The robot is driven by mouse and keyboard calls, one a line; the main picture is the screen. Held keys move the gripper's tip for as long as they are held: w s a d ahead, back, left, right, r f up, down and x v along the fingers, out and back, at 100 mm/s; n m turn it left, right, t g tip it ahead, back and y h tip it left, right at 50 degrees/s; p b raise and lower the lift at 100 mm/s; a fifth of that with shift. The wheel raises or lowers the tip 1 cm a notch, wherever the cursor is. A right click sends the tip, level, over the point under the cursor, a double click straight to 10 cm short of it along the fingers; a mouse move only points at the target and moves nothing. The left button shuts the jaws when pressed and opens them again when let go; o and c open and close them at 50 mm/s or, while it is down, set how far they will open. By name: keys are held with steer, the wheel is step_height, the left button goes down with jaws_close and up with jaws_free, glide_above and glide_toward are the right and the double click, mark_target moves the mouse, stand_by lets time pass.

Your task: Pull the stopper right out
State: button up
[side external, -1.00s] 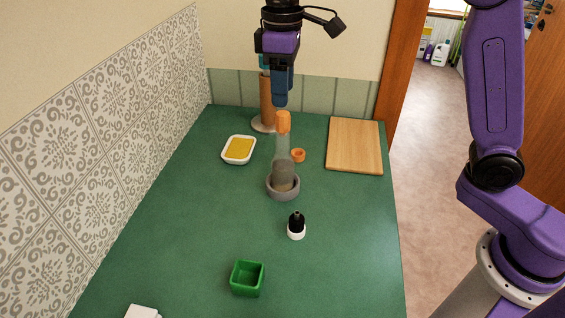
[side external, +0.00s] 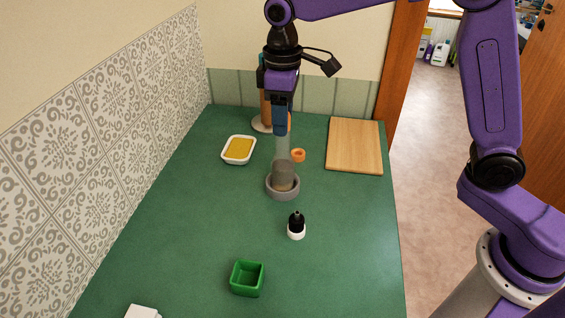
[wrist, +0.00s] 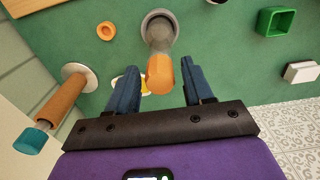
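A clear bottle (side external: 282,150) with a greyish lower part stands upright in a grey ring-shaped holder (side external: 283,192) on the green counter. An orange stopper (wrist: 160,74) sits in the bottle's top. In the side view only a sliver of the stopper (side external: 290,121) shows beside my finger. My gripper (side external: 280,130) points down over the bottle, with its fingers at stopper height. In the wrist view my gripper (wrist: 159,68) is open, one blue finger on each side of the stopper, with green counter visible in the gaps. The holder (wrist: 160,15) also shows there.
An orange ring (side external: 298,155) lies close behind the bottle. A cork cylinder on a round base (side external: 262,126), a sponge dish (side external: 226,157) and a wooden board (side external: 355,146) stand farther back. A dropper bottle (side external: 297,227) and a green box (side external: 247,279) are nearer the front.

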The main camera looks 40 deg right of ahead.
jaws_close()
steer(key=shift+r, duration=0.9)
stand_by(0.4)
steer(key=shift+r, duration=2.2)
